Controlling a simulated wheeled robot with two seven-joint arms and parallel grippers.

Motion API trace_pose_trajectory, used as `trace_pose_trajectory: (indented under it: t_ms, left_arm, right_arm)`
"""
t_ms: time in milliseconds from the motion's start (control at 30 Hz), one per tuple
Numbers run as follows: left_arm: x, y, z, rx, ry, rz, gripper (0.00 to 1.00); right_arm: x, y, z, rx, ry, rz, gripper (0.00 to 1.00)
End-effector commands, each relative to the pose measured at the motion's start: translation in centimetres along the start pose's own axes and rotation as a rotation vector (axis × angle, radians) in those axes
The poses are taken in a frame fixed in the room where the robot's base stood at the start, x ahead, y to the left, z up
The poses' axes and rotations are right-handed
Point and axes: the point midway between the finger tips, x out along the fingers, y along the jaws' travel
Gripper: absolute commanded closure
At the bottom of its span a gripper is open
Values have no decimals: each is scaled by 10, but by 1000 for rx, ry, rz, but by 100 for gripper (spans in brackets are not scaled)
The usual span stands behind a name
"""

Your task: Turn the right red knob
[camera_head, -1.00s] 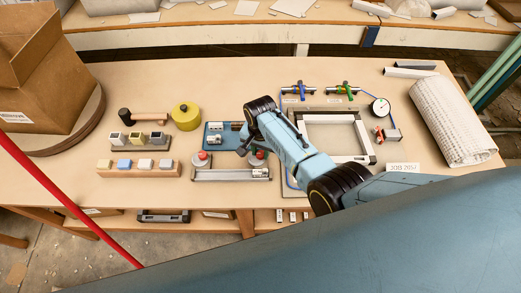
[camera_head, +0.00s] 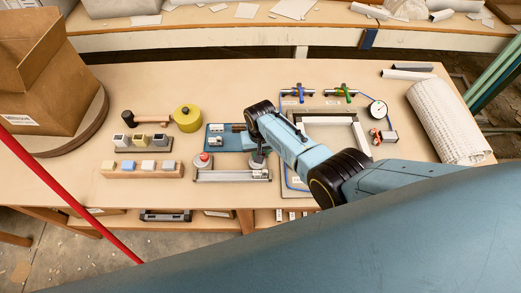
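A grey clamp fixture (camera_head: 232,176) lies at the table's front middle, with a round knob post near each end. The left red knob (camera_head: 202,157) is in plain view on its pale base. The right red knob is hidden behind my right gripper (camera_head: 257,157), which points down over the fixture's right end. My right arm reaches in from the right. The fingers are small and dark here, and I cannot tell whether they touch or grip the knob. My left gripper is not in view.
A square frame (camera_head: 329,120) with blue and green valves (camera_head: 345,91) and a gauge (camera_head: 377,109) lies to the right. Block racks (camera_head: 140,169), a mallet (camera_head: 150,119) and a yellow tin (camera_head: 187,118) stand left.

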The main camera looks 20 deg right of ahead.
Motion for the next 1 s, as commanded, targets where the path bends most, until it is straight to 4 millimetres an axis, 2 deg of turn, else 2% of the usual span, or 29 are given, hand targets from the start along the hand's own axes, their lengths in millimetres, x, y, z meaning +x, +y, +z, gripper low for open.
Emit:
trace_pose_trajectory:
  t_ms: [700, 1000]
  left_arm:
    - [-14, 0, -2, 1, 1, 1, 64]
    - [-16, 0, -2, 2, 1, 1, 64]
  right_arm:
    - [0, 0, 0, -672, 0, 1, 96]
    - [0, 0, 0, -890, 0, 1, 96]
